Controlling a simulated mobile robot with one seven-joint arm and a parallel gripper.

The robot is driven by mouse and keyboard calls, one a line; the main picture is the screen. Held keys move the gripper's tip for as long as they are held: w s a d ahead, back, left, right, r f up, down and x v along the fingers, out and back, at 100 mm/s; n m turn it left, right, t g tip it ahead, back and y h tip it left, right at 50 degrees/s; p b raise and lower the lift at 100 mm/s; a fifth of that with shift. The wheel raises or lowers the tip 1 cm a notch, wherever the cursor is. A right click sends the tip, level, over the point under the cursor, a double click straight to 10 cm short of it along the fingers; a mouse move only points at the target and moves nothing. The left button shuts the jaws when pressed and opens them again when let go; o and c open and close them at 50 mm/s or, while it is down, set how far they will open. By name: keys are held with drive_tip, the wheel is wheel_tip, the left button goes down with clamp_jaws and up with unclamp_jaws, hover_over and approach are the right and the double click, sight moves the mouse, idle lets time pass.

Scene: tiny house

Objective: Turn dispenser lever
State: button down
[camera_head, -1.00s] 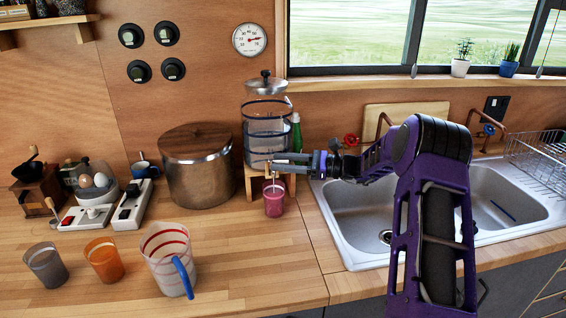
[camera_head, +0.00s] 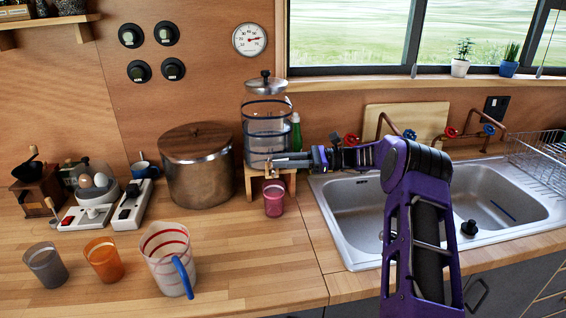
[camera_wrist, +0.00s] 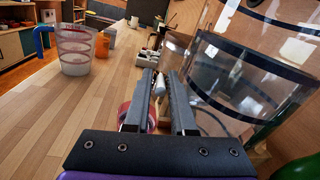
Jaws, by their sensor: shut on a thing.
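The clear drink dispenser (camera_head: 267,135) with dark bands and a metal lid stands on a small wooden stand (camera_head: 289,178) left of the sink. It also shows close up in the wrist view (camera_wrist: 235,85). My gripper (camera_head: 270,163) reaches in from the right at the dispenser's lower front. In the wrist view my gripper (camera_wrist: 160,95) has its two fingers around a small light-coloured piece, the dispenser lever (camera_wrist: 160,83). The fingers hide much of the lever and the tap. A pink cup (camera_head: 274,201) stands upright below the gripper, partly hidden behind a finger in the wrist view (camera_wrist: 128,117).
A large metal pot (camera_head: 197,180) stands left of the dispenser, and a green bottle (camera_head: 296,132) behind it. The striped measuring jug (camera_head: 166,262), orange cup (camera_head: 103,260) and grey cup (camera_head: 45,265) are at front left. The sink (camera_head: 350,215) lies right.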

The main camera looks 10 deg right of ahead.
drive_tip(key=shift+w+r+n+g, duration=0.1)
drive_tip(key=shift+w+n+g, duration=0.15)
drive_tip(key=shift+n+g, duration=0.55)
drive_tip(key=shift+g, duration=0.4)
drive_tip(key=c, duration=0.9)
unclamp_jaws()
drive_tip(key=shift+w+d+b, duration=0.1)
drive_tip(key=shift+d+b, duration=0.45)
drive_tip(key=shift+d, duration=3.25)
